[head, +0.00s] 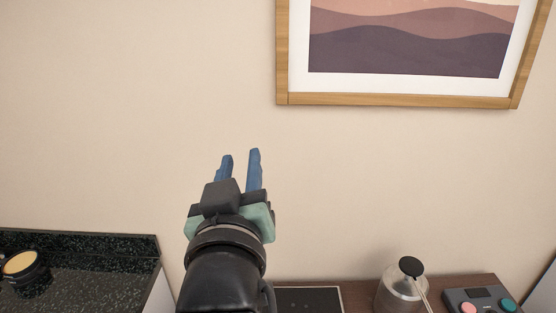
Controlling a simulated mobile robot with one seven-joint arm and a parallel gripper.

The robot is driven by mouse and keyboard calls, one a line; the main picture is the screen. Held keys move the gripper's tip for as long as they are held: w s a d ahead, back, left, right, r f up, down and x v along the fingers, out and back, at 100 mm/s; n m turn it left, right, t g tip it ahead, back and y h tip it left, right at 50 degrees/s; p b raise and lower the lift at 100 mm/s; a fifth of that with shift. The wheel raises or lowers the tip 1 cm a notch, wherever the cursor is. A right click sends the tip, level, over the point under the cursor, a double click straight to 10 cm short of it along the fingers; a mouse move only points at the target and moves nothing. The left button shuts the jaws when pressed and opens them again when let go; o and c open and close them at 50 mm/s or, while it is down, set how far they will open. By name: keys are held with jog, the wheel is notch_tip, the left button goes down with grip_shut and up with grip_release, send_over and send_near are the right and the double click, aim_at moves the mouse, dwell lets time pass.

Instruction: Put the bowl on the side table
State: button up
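My gripper (241,156) is raised in front of the bare wall, its two blue fingers pointing up. The fingers stand apart, with nothing visible between them. No thing that I can clearly tell as the bowl is in view. A dark round object with a yellow top (22,264) sits on the black counter at the lower left, cut by the picture edge; I cannot tell whether it is a bowl. A brown wooden top (359,291) shows at the bottom right; I cannot tell whether it is the side table.
The black speckled counter (110,265) ends left of my arm. On the wooden top are a dark flat panel (310,299), a glass jar with a black knob (400,291) and a grey device with coloured buttons (482,302). A framed picture (400,100) hangs above.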

jog(key=s+d+r+m+t, duration=0.1)
jog(key=s+r+t, duration=0.3)
jog(key=r, duration=0.7)
jog(key=s+d+r+m+t, duration=0.2)
jog(key=s+d+r+t, duration=0.2)
jog(key=s+r, duration=0.5)
jog(key=shift+r+t+h, duration=0.3)
jog(key=shift+r, duration=0.6)
jog(key=shift+s, duration=0.1)
